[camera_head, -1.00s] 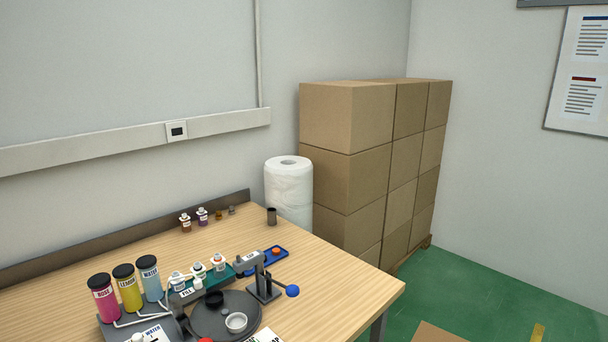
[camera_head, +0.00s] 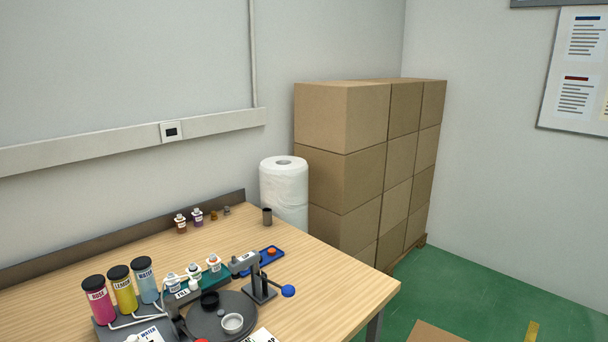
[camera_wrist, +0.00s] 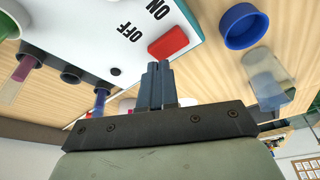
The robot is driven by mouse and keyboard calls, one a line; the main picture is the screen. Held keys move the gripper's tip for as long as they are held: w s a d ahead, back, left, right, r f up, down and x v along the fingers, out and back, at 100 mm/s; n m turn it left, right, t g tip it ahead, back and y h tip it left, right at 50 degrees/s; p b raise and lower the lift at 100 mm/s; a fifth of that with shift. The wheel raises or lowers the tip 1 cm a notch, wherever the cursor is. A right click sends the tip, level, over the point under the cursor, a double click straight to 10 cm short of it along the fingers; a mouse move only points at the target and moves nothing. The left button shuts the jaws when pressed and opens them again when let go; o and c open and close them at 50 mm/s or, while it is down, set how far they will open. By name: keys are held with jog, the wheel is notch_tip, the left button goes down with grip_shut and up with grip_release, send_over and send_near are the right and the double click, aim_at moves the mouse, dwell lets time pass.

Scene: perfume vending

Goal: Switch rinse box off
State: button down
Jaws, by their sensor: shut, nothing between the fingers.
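In the wrist view a white panel (camera_wrist: 88,22) carries the printed words OFF and ON, with a red switch (camera_wrist: 168,43) beside them. I take this panel to be the rinse box. My gripper (camera_wrist: 157,68) is shut and empty, its fingertips at the lower edge of the red switch in the picture. I cannot tell whether they touch it or which way the switch is set. My gripper does not show in the head view, and I cannot pick out this switch there.
In the wrist view a blue round cap (camera_wrist: 243,27) and a clear bottle-like piece (camera_wrist: 266,80) lie right of the switch. In the head view the wooden table (camera_head: 330,270) holds three coloured dispensers, a dark round plate (camera_head: 205,322) and a blue-knobbed press (camera_head: 262,285). Cardboard boxes (camera_head: 345,115) stand behind.

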jog(key=shift+f, duration=0.7)
dwell(0.9)
jog(key=shift+r, duration=0.15)
notch_tip(320, 180, up, 7)
dwell(0.9)
